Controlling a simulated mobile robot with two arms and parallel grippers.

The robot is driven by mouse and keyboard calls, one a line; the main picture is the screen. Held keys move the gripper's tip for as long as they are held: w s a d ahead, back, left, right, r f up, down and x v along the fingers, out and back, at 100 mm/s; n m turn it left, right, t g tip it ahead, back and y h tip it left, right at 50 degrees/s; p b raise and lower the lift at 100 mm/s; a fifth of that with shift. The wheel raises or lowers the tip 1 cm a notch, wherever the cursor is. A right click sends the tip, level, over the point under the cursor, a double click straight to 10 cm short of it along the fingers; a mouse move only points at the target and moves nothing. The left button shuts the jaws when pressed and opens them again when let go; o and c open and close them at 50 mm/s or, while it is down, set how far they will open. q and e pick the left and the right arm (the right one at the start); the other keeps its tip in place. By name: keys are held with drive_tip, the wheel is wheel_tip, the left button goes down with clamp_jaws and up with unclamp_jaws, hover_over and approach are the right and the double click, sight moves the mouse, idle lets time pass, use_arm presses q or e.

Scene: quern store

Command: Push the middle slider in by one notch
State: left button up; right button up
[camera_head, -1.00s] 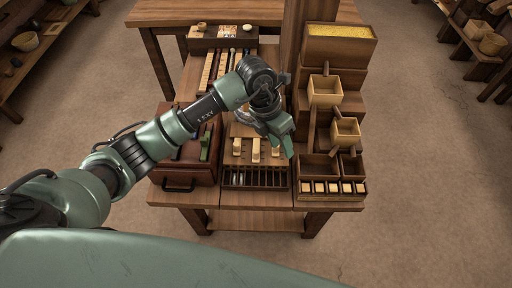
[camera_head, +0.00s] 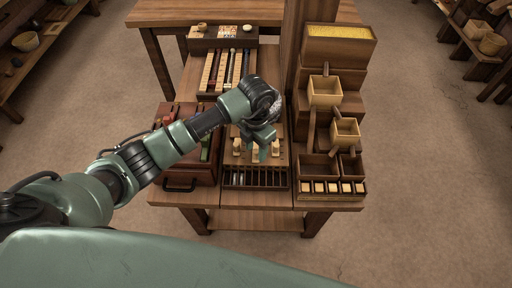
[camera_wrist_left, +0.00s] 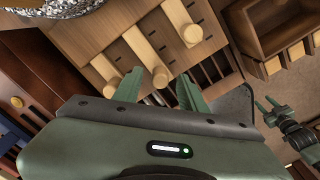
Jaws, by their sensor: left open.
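Three pale wooden sliders with peg-like ends stand in a row on the sloped board in the middle of the bench: left (camera_head: 236,146), middle (camera_head: 254,155) and right (camera_head: 275,149). My left gripper (camera_head: 262,151) is over this row from above, partly covering it. In the left wrist view, my left gripper (camera_wrist_left: 159,76) is open. The middle slider (camera_wrist_left: 149,61) reaches between its fingertips, with the left slider (camera_wrist_left: 103,68) and right slider (camera_wrist_left: 183,28) outside. I cannot tell whether a finger touches it. My right gripper (camera_wrist_left: 268,106) appears small and apart, its fingers spread.
A dark slotted tray (camera_head: 255,187) lies in front of the sliders. Wooden hoppers (camera_head: 325,92) and bins (camera_head: 319,166) stand to the right. A reddish-brown box (camera_head: 182,177) with a handle is on the left. Colored strips stand at the back.

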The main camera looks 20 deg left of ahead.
use_arm(q)
clamp_jaws()
idle(1.4)
